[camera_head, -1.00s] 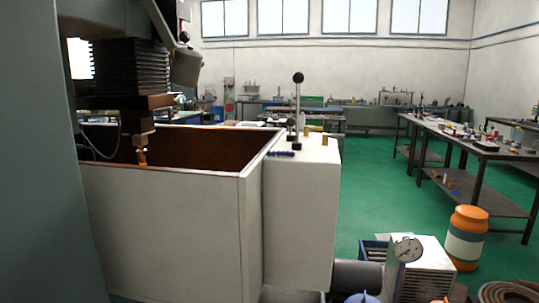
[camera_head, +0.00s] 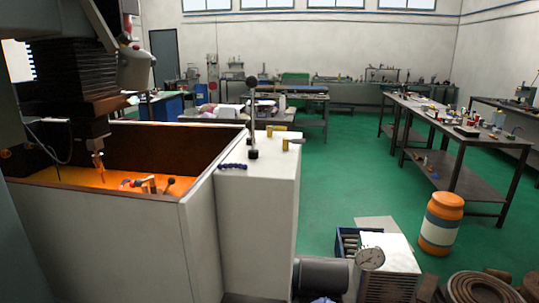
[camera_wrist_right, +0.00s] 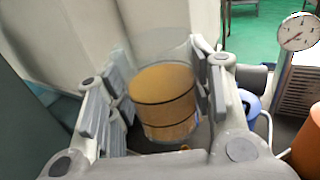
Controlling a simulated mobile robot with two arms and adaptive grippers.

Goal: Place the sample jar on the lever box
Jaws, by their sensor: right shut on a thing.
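The sample jar (camera_wrist_right: 163,100) shows in the right wrist view as a clear jar with amber contents and dark rings. My right gripper (camera_wrist_right: 165,88) is shut around it, with grey fingers on both sides of the jar. The lever box (camera_head: 258,205) is the tall pale box in the middle of the head view, beside the machine's tank. Its top carries an upright black-knobbed lever (camera_head: 253,120), a blue beaded piece (camera_head: 233,166) and small brass-coloured parts (camera_head: 285,145). Neither gripper shows in the head view; my left gripper is out of sight.
An open tank (camera_head: 100,225) with an orange floor stands left of the lever box. A dial gauge (camera_head: 370,258), a ribbed block (camera_head: 392,275) and an orange-and-white drum (camera_head: 441,222) stand to the right.

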